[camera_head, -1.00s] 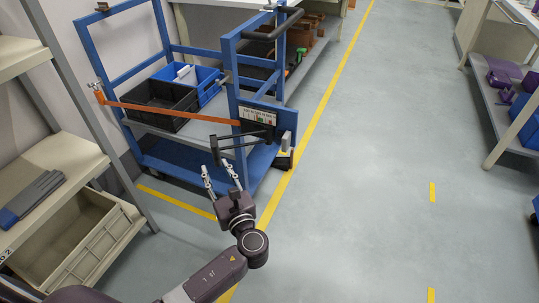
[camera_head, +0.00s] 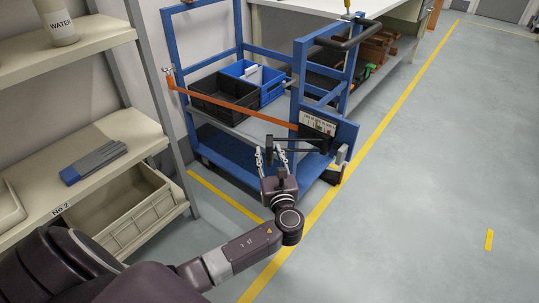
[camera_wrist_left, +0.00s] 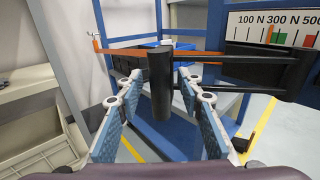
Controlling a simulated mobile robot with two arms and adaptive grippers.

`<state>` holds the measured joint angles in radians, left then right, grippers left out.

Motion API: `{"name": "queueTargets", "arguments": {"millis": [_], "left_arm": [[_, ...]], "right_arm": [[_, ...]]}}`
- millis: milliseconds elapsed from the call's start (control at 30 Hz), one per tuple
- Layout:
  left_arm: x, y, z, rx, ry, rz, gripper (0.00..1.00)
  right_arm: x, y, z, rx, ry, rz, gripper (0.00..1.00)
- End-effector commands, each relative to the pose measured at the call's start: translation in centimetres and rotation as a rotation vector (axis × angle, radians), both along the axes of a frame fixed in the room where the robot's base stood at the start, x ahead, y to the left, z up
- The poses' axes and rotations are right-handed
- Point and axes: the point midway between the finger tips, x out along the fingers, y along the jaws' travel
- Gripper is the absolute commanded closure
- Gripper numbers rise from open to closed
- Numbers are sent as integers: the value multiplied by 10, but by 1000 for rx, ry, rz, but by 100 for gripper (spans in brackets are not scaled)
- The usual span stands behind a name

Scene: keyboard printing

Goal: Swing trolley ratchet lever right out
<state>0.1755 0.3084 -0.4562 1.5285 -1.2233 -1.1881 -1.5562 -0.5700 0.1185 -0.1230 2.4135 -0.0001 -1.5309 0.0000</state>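The blue trolley (camera_head: 240,160) stands ahead with an orange strap (camera_head: 235,108) stretched across its side. The black ratchet lever (camera_head: 300,149) sticks out to the left from the ratchet at the trolley's near right post, and ends in an upright round grip (camera_wrist_left: 160,82). My left gripper (camera_head: 270,160) is open. In the left wrist view its two blue-padded fingers (camera_wrist_left: 160,88) stand either side of the grip, with visible gaps between. How deep the grip sits between the fingertips is hard to tell. My right gripper is not in view.
A force scale label (camera_wrist_left: 275,25) is beside the ratchet. A black crate (camera_head: 222,98) and a blue crate (camera_head: 258,82) stand on the trolley. A shelf unit (camera_head: 95,150) is close on the left. The floor (camera_head: 430,170) on the right is clear.

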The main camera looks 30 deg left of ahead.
Motion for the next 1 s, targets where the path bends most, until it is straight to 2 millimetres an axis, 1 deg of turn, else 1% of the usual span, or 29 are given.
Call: {"name": "queueTargets", "arguments": {"millis": [67,300,400,667,800,900,1000], "left_arm": [[0,0,0,0,0,0,66],[0,0,0,0,0,0,91],[0,0,0,0,0,0,100],[0,0,0,0,0,0,100],[-2,-4,0,-3,1,24,100],[-8,-12,0,-6,1,78,100],[-15,-23,1,-5,1,149,100]], "right_arm": [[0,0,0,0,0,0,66],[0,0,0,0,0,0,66],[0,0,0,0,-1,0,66],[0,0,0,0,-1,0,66],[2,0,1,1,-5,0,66],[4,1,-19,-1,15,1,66],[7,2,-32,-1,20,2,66]]}}
